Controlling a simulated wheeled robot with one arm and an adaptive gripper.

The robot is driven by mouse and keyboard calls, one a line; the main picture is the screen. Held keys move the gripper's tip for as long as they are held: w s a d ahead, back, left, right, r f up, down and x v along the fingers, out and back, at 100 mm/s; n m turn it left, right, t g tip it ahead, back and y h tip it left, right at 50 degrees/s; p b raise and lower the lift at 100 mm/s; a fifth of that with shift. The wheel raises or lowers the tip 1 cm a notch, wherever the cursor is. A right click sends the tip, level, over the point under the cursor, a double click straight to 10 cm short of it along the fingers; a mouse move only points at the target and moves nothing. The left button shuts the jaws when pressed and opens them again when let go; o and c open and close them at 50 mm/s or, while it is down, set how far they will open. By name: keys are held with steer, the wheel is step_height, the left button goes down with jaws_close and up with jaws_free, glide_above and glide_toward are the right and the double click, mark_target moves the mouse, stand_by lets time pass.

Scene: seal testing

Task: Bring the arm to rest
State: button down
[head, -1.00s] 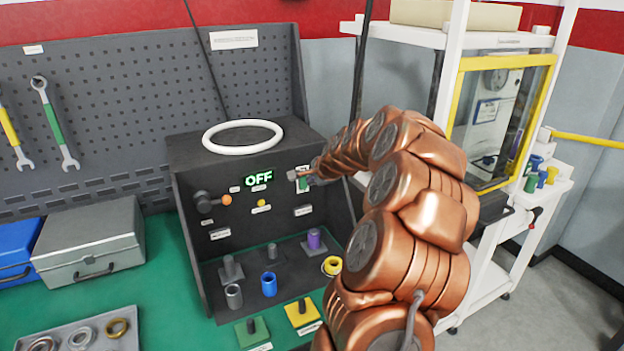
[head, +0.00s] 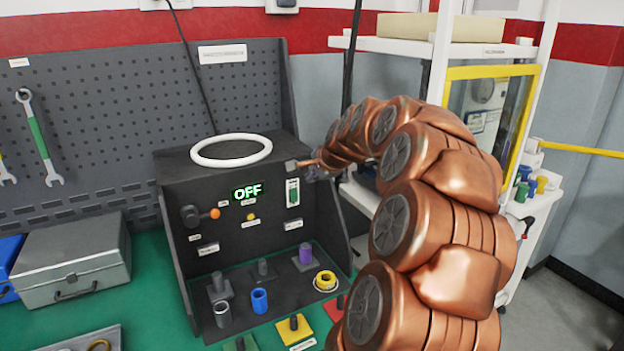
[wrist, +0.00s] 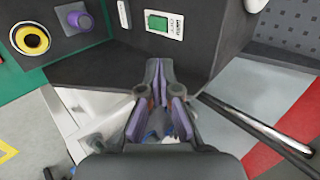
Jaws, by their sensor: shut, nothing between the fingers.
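My copper-coloured arm reaches up from the lower right of the head view. My gripper (head: 300,164) is in front of the upper right part of the dark test box (head: 170,240), above a small panel with a green switch (head: 292,191). In the wrist view my gripper (wrist: 158,75) is shut and empty, with its fingertips close together. The green switch (wrist: 159,21) shows just beyond the tips there. I cannot tell whether the fingers touch the box. The box's lit display (head: 247,191) reads OFF.
A white ring (head: 231,150) lies on top of the box. A white shelf rack (head: 400,48) with a yellow-framed case stands close behind my arm at right. A grey toolbox (head: 75,262) is at left.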

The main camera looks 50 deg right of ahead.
stand_by(0.4)
steer(key=s+a+f+n+g+y, duration=0.15)
steer(key=a+n, duration=0.25)
steer(key=a, duration=0.6)
steer(key=s+a+f+n+g+y, duration=0.1)
steer(key=s+a+f+n+g, duration=0.2)
steer(key=a, duration=0.8)
steer(key=s+a+f+n+y, duration=0.25)
steer(key=a+n, duration=0.25)
steer(key=a, duration=0.5)
steer(key=s+a+f+n+g, duration=0.2)
steer(key=s+a+n, duration=0.1)
steer(key=s, duration=0.5)
steer(key=s+a+f+n+g+h, duration=0.1)
steer(key=s+a+f+n+g, duration=0.1)
steer(key=s, duration=0.6)
steer(key=s+a+f+n+g+h, duration=0.1)
steer(key=s+a+n, duration=0.3)
steer(key=s, duration=0.4)
steer(key=shift+a+f+n+g, duration=0.3)
steer(key=shift+f+n+g, duration=0.1)
steer(key=shift+f+g, duration=0.15)
steer(key=shift+s+r, duration=0.1)
